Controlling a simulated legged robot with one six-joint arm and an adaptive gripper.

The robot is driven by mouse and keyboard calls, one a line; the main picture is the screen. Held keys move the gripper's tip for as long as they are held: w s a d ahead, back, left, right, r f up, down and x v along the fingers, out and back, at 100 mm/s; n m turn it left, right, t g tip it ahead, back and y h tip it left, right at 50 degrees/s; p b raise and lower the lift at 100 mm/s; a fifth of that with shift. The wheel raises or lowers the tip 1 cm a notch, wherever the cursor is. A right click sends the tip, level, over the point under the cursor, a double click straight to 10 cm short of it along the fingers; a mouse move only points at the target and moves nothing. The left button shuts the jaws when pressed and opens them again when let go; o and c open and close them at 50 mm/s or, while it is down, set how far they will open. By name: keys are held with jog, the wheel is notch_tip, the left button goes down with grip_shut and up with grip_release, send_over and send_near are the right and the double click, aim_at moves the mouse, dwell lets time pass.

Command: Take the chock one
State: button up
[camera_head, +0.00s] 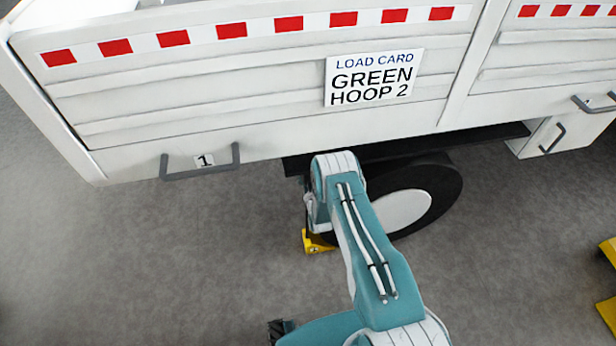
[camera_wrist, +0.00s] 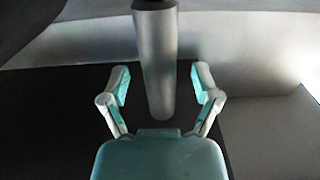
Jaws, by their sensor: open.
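A yellow wheel chock (camera_head: 318,243) sits on the ground against the lower left of the trailer's dark wheel (camera_head: 440,185). My arm hides part of the chock and wheel. In the wrist view my gripper (camera_wrist: 161,82) is open, its two fingers spread apart. A grey metal cylinder (camera_wrist: 160,60) with a dark end stands between the fingers, with clear gaps on both sides. I cannot tell whether it belongs to the chock. In the head view my gripper's fingers are hidden behind the arm near the chock.
The white trailer side (camera_head: 230,90) overhangs the wheel, with a load card (camera_head: 374,78) reading "GREEN HOOP 2". A grey handle (camera_head: 200,172) marked 1 hangs at its lower left. Another yellow object (camera_head: 608,312) is at the right edge. Grey ground is open at lower left.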

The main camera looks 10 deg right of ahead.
grip_shut()
jog(key=shift+w+r, duration=0.15)
jog(key=shift+r, duration=2.55)
